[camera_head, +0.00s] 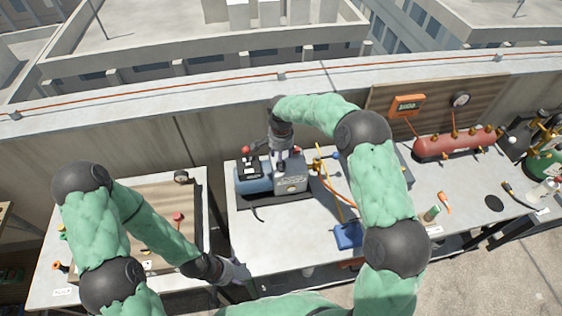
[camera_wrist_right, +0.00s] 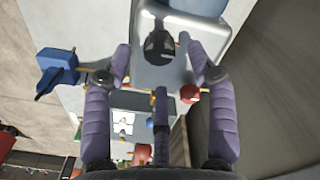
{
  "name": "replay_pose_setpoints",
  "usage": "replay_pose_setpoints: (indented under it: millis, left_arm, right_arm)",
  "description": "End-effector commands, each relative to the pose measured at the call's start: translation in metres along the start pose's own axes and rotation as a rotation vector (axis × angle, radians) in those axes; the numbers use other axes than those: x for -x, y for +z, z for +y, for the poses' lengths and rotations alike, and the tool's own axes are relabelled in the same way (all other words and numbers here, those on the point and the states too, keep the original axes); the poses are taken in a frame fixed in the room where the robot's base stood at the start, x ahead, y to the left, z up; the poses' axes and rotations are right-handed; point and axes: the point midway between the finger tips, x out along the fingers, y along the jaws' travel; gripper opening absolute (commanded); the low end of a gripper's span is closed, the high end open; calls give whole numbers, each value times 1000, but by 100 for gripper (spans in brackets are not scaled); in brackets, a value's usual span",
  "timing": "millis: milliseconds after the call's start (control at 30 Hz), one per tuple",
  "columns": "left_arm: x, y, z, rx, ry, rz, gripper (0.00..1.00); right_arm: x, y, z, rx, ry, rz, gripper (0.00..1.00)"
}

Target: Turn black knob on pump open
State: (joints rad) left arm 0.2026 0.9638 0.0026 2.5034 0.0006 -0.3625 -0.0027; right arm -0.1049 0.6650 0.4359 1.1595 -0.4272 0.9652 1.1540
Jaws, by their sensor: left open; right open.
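The pump (camera_head: 255,182) stands on the middle table in the head view, with a blue body and a grey box-like end. In the right wrist view its grey housing (camera_wrist_right: 160,72) carries the black knob (camera_wrist_right: 160,46). My right gripper (camera_wrist_right: 159,56) is open, with purple fingers on both sides of the knob and a gap to it on each side. In the head view my right gripper (camera_head: 282,158) is over the pump's grey end and hides the knob. My left gripper (camera_head: 240,272) is low near the front edges of the left and middle tables, away from the pump.
A blue object (camera_head: 349,235) and a yellow-and-orange hose (camera_head: 327,180) lie right of the pump. A red tank (camera_head: 455,143) and gauge board (camera_head: 430,100) stand at the right. The left table (camera_head: 190,222) holds small parts. The middle table's front (camera_head: 285,228) is largely clear.

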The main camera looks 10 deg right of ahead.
Motion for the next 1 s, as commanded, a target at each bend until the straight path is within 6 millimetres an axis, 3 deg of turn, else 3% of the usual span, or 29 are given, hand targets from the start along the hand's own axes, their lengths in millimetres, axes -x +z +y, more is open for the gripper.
replay_pose_setpoints:
  millis: [233, 633, 667, 833, 1000]
  left_arm:
    - [1, 0, 0, 0, 0, 0, 66]
    - [1, 0, 0, 0, 0, 0, 66]
    - [1, 0, 0, 0, 0, 0, 66]
    - [1, 0, 0, 0, 0, 0, 66]
    - [1, 0, 0, 0, 0, 0, 66]
  right_arm:
    - [-30, 0, 0, -1, 1, 0, 58]
    - [-36, 0, 0, -1, -1, 1, 58]
    - [-36, 0, 0, -1, -1, 1, 52]
    - [-36, 0, 0, -1, -1, 1, 4]
    - [-36, 0, 0, 1, -1, 0, 1]
